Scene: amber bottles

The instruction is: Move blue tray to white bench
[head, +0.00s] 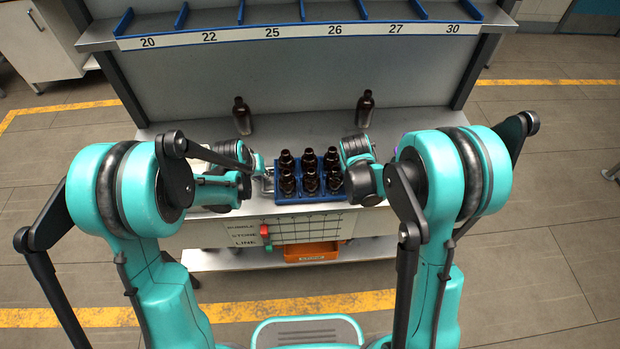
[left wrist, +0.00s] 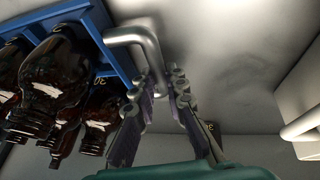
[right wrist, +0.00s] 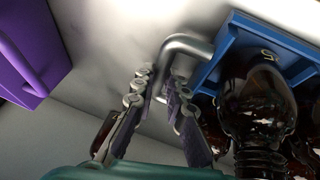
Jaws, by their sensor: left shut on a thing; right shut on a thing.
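The blue tray (head: 312,197) holds several dark amber bottles (head: 310,180) upright in rows. It is at the front of a pale grey bench (head: 290,127) below a numbered shelf; I cannot tell whether it touches the top. My left gripper (head: 266,180) is at the tray's left end, and in the left wrist view its fingers (left wrist: 163,85) are shut on a metal handle (left wrist: 135,35). My right gripper is at the right end; in the right wrist view its fingers (right wrist: 161,85) are shut on the other handle (right wrist: 188,42). The right fingertips are mostly hidden in the head view.
Two loose amber bottles stand at the back of the bench, one left (head: 242,116) and one right (head: 365,108). A purple box (right wrist: 30,50) is beside my right gripper, and a white box (left wrist: 303,110) beside my left. An orange bin (head: 312,252) sits below. A white cabinet (head: 40,40) is far left.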

